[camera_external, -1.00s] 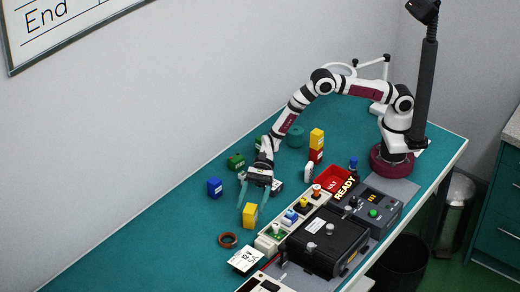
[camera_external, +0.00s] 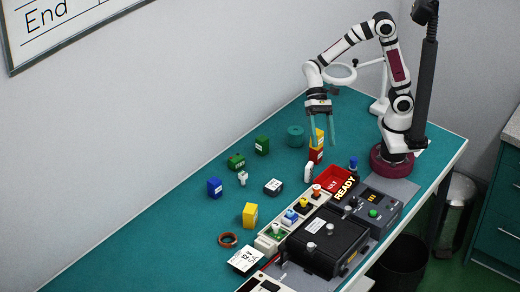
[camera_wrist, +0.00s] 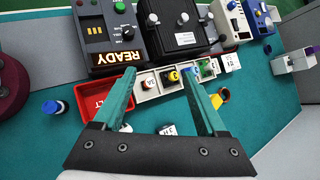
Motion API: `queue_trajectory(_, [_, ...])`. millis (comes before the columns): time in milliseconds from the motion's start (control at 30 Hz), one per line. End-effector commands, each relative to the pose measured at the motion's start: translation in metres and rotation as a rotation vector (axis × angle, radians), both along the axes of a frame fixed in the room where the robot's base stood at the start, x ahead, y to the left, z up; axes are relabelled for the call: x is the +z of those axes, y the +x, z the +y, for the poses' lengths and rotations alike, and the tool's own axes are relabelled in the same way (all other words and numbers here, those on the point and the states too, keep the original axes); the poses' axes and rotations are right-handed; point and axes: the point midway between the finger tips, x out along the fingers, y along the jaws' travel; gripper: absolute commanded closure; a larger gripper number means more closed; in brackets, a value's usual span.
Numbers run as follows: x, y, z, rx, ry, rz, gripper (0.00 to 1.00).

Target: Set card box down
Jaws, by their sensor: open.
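My gripper (camera_external: 322,144) is open and raised above the teal bench, with nothing seen between its fingers. In the external view its fingers overlap a yellow box stacked on a red box (camera_external: 316,156); I cannot tell whether they touch. Both fingers also show apart in the wrist view (camera_wrist: 158,76). A small dark box with a white label (camera_external: 273,187) lies flat on the bench, left of and below my gripper in the external view. Other small boxes are green (camera_external: 236,161), green (camera_external: 262,146), blue (camera_external: 214,187) and yellow (camera_external: 250,215). I cannot tell which is the card box.
A row of cream trays (camera_external: 268,244) holds small coloured parts. Beside it are a black case (camera_external: 325,243), a red bin (camera_external: 334,177) and a control box with a READY sign (camera_external: 346,188). A brown ring (camera_external: 228,240) and a teal cylinder (camera_external: 295,136) stand on the bench.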

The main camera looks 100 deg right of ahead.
Motion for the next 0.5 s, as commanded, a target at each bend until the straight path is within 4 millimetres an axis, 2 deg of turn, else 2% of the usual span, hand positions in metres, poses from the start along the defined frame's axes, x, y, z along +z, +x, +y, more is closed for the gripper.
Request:
queue_trajectory(33, [0.012, -0.041, -0.01, 0.115, -0.101, -0.071, 0.26])
queue_trajectory(100, [0.015, -0.093, -0.033, 0.268, -0.255, -0.153, 0.26])
queue_trajectory(200, [0.009, -0.143, -0.067, 0.423, -0.437, -0.237, 0.26])
queue_trajectory(300, [0.003, -0.166, -0.089, 0.505, -0.546, -0.281, 0.26])
queue_trajectory(500, [0.0, -0.173, -0.098, 0.534, -0.589, -0.293, 0.26])
